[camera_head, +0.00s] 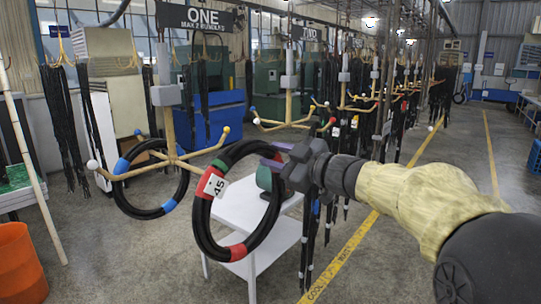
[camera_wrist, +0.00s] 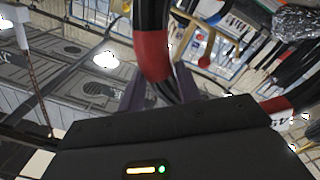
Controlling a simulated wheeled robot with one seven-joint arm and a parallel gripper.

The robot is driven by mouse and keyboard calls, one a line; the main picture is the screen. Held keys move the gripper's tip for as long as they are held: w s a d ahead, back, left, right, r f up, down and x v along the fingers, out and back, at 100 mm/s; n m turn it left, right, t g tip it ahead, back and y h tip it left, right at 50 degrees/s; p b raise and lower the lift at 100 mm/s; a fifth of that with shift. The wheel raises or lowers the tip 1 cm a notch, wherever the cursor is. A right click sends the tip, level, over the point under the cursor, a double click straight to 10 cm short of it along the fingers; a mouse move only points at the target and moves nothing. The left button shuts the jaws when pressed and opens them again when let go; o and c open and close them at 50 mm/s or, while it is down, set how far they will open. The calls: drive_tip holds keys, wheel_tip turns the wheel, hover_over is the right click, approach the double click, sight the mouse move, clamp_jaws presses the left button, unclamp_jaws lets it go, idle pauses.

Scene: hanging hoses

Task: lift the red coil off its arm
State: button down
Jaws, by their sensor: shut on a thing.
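The red coil (camera_head: 203,225) is a thick black hose ring with red bands, a green band and a white tag reading 45. My gripper (camera_head: 271,155) is shut on its upper right side. In the wrist view the coil's red band (camera_wrist: 152,55) runs down between my fingers (camera_wrist: 160,90). A yellow arm (camera_head: 190,163) of the near rack reaches towards the coil's left side. A red ball tip (camera_wrist: 204,61) on a yellow arm shows beside the coil in the wrist view.
A blue-banded coil (camera_head: 121,191) hangs on the same rack, close on the left. A white table (camera_head: 240,206) stands below and behind the red coil. Black hoses (camera_head: 310,220) hang just right of it. An orange bin (camera_head: 20,265) stands at lower left. The floor in front is clear.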

drive_tip(key=v, duration=0.7)
drive_tip(key=shift+d, duration=0.35)
idle(0.4)
idle(0.3)
